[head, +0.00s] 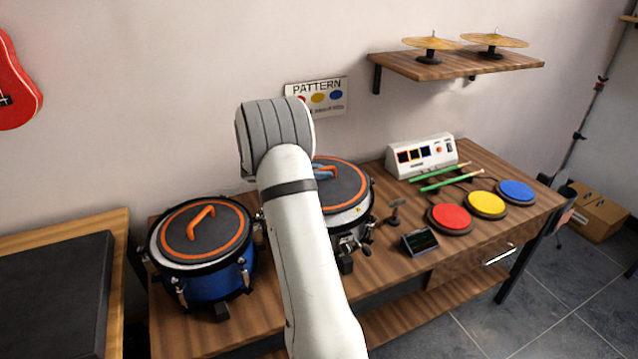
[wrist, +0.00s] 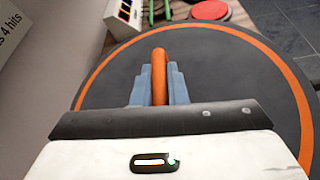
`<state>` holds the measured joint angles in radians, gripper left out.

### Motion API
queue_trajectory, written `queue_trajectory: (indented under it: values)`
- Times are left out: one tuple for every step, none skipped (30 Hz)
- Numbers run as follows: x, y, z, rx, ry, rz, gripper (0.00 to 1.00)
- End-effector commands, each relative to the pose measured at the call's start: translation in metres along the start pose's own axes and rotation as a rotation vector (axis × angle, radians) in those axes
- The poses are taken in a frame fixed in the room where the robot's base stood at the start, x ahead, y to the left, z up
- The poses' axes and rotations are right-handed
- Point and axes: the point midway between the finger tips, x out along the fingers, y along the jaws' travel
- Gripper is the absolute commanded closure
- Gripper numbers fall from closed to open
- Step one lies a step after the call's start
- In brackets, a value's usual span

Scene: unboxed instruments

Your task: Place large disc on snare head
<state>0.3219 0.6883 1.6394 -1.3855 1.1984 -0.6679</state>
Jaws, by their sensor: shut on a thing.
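The large disc (head: 348,183) is dark grey with an orange ring and lies flat on or just over the silver-shelled drum (head: 352,216), which I take as the snare. I cannot tell whether disc and head touch. In the wrist view the disc (wrist: 225,75) fills most of the picture. My gripper (head: 325,172) has blue-grey fingers, mostly hidden behind my arm. In the wrist view my gripper (wrist: 160,95) is shut on the disc's orange handle (wrist: 159,70). The drum's head is hidden under the disc.
A blue drum (head: 225,278) with another orange-handled disc (head: 203,233) stands at left. Red (head: 450,216), yellow (head: 481,203) and blue (head: 515,191) pads, green sticks (head: 440,183), a white console (head: 422,153) and a small dark screen (head: 420,241) are on the table's right. Cymbals sit on a shelf (head: 455,62).

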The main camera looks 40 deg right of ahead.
Motion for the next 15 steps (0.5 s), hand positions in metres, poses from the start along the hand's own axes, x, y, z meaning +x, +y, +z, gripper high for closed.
queue_trajectory:
  values:
    - [0.002, -0.001, -0.005, -0.002, 0.0, 0.0, 1.0]
    - [0.003, -0.002, -0.009, -0.002, 0.0, 0.0, 1.0]
    - [0.005, -0.003, -0.015, -0.003, 0.001, 0.0, 1.0]
    - [0.007, -0.004, -0.019, -0.004, 0.001, -0.001, 1.0]
    - [0.009, -0.005, -0.023, -0.003, 0.001, -0.001, 1.0]
    - [0.011, -0.006, -0.028, -0.003, 0.001, 0.0, 1.0]
    - [0.011, -0.006, -0.029, -0.003, 0.001, 0.001, 1.0]
    - [0.012, -0.006, -0.031, -0.002, 0.0, 0.001, 1.0]
    - [0.012, -0.006, -0.031, -0.001, 0.0, 0.002, 1.0]
    - [0.012, -0.006, -0.031, 0.0, 0.0, 0.002, 1.0]
    - [0.011, -0.006, -0.03, 0.0, 0.0, 0.002, 1.0]
    - [0.011, -0.006, -0.03, 0.0, 0.0, 0.002, 1.0]
    - [0.011, -0.006, -0.03, 0.0, 0.0, 0.002, 1.0]
    - [0.011, -0.006, -0.03, 0.0, 0.0, 0.002, 1.0]
    - [0.012, -0.006, -0.031, 0.0, 0.0, 0.002, 1.0]
